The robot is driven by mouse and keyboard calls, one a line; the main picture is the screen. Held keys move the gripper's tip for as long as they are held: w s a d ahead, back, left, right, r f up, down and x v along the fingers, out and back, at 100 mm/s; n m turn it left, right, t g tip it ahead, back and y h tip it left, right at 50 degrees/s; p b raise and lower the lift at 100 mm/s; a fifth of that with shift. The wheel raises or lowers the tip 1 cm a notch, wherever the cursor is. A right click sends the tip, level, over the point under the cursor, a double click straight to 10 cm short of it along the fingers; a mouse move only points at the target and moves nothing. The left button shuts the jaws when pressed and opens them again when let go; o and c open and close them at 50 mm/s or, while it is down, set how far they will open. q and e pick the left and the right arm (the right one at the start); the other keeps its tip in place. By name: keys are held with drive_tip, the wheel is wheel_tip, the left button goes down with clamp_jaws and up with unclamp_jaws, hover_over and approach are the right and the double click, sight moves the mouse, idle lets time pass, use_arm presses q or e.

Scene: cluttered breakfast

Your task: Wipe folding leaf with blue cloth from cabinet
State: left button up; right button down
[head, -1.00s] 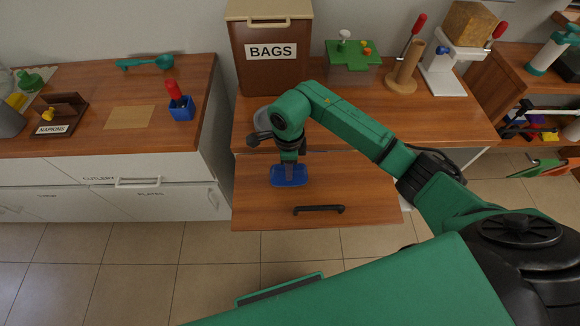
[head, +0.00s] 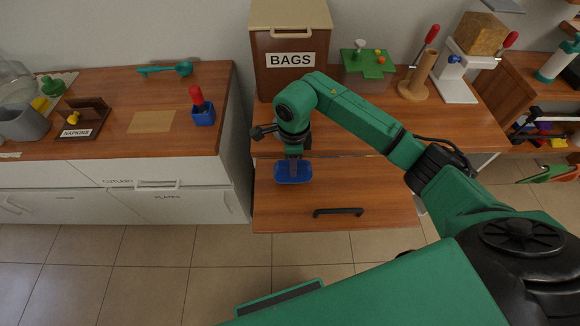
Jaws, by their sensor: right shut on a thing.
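The folding leaf (head: 375,193) is a brown wooden panel with a dark handle on its front part, lying flat at the front of the wooden counter. The blue cloth (head: 293,172) is on the left part of the leaf, near the seam with the counter. My right gripper (head: 294,160) points down and is shut on the cloth, pressing it at the leaf's surface; its fingertips are partly hidden against the cloth. My left gripper is not in view.
A brown BAGS box (head: 290,60), a green-lidded container (head: 367,68), a wooden post holder (head: 416,85) and a white dispenser (head: 460,75) stand behind on the counter. The leaf's right part is clear.

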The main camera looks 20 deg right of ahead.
drive_tip(key=shift+a+r+p, duration=0.1)
drive_tip(key=shift+r+p, duration=0.35)
drive_tip(key=shift+r, duration=0.5)
drive_tip(key=shift+r+p, duration=0.45)
drive_tip(key=shift+r, duration=0.45)
